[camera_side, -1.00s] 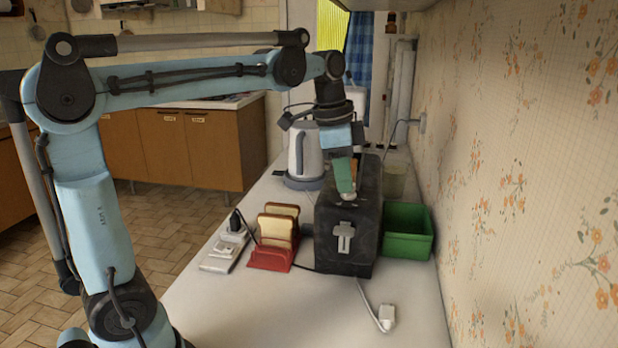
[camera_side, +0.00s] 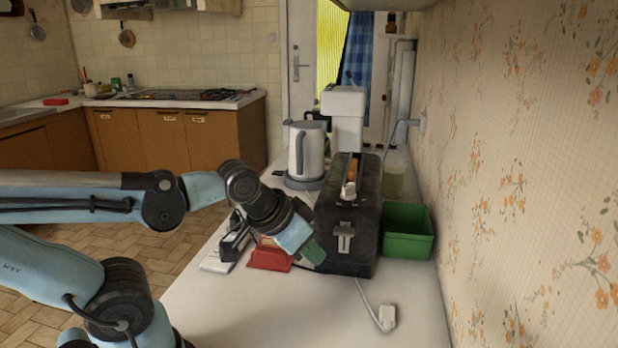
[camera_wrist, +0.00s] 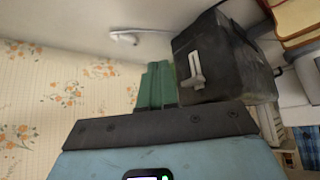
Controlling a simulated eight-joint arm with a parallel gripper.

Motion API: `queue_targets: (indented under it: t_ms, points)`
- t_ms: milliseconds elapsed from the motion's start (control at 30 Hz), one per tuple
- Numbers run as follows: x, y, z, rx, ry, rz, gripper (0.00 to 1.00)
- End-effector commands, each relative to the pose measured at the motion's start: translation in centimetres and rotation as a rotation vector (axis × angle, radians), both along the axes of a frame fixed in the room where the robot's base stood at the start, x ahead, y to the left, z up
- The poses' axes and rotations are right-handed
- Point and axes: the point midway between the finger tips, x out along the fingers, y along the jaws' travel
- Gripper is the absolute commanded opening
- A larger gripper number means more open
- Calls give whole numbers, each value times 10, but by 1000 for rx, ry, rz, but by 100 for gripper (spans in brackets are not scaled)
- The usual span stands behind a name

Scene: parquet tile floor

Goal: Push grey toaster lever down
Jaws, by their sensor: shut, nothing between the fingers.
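The dark grey toaster (camera_side: 362,245) stands on the white counter, its lever end facing the side camera. Its pale grey lever (camera_side: 344,231) is near the top of that end; it also shows in the wrist view (camera_wrist: 193,72) on the toaster (camera_wrist: 230,75). My gripper (camera_side: 314,256), with green fingers, is shut and empty, low by the toaster's left front corner. The fingers also show in the wrist view (camera_wrist: 156,85), beside the toaster. I cannot tell whether they touch it.
A red rack (camera_side: 268,259) is left of the toaster, partly hidden by my gripper. A green bin (camera_side: 408,232) is at the right, near the wall. A white kettle (camera_side: 306,155) stands behind. A white plug (camera_side: 387,318) lies on clear counter in front.

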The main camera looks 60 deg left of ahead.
Motion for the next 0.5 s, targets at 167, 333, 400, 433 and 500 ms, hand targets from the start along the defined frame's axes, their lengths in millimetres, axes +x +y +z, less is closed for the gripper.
queue_targets:
  t_ms: [167, 333, 400, 433, 500]
  points:
    - [0, 0, 0, 1, 1, -1, 0]
    - [0, 0, 0, 1, 2, -1, 0]
    - [0, 0, 0, 1, 2, -2, 0]
    - [0, 0, 0, 1, 2, -2, 0]
    - [0, 0, 0, 1, 2, -2, 5]
